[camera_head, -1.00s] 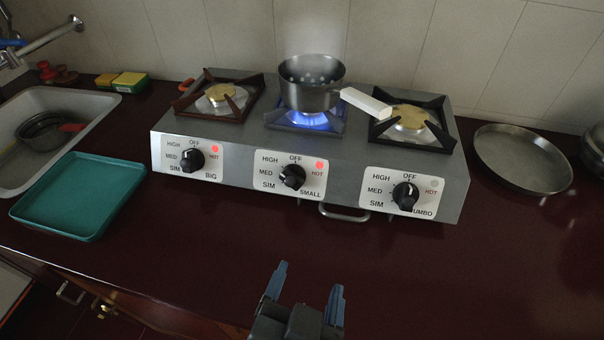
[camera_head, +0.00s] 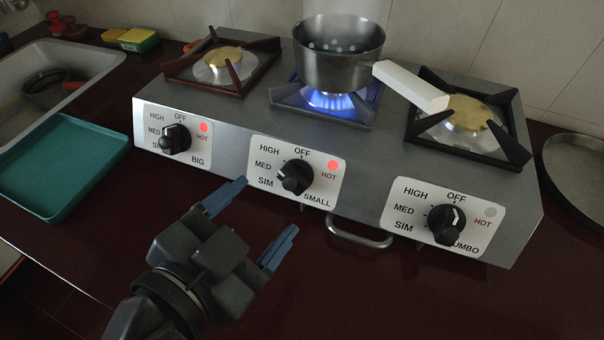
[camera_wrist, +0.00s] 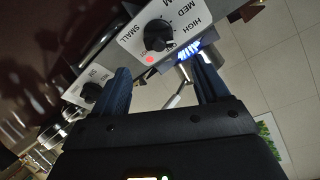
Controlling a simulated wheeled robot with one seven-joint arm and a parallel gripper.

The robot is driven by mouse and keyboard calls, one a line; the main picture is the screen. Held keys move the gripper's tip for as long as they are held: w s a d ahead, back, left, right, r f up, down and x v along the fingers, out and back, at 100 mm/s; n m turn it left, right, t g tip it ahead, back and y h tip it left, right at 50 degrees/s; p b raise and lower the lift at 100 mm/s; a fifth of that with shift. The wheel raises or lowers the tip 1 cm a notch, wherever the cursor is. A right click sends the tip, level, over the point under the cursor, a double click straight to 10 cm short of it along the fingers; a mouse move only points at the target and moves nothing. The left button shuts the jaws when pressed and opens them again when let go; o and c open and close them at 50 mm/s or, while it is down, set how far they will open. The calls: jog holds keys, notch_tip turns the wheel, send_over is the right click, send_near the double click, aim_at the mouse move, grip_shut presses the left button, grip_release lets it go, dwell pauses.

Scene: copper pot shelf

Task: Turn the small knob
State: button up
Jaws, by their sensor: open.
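The small knob (camera_head: 296,177) is black and sits on the middle white panel marked SMALL, on the front of the grey stove (camera_head: 226,158). Its red HOT light is lit. In the wrist view the small knob (camera_wrist: 158,35) shows beyond the fingers, near the top middle. My gripper (camera_head: 252,222) is open and empty, in front of and a little below the knob, apart from it. Its blue fingertips point up toward the stove front. The burner (camera_head: 330,100) above this panel burns with a blue flame.
A metal pot (camera_head: 338,65) with a white handle (camera_head: 410,87) sits over the flame. The BIG knob (camera_head: 175,139) is left and the JUMBO knob (camera_head: 446,223) right. A metal handle (camera_head: 360,236) juts below the stove. A teal tray (camera_head: 62,165) lies left; the front counter is clear.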

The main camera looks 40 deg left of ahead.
aim_at(288, 185)
jog(key=x, duration=0.9)
jog(key=shift+s+f, duration=0.15)
jog(key=c, duration=1)
jog(key=shift+o, duration=0.2)
jog(key=shift+p, duration=0.3)
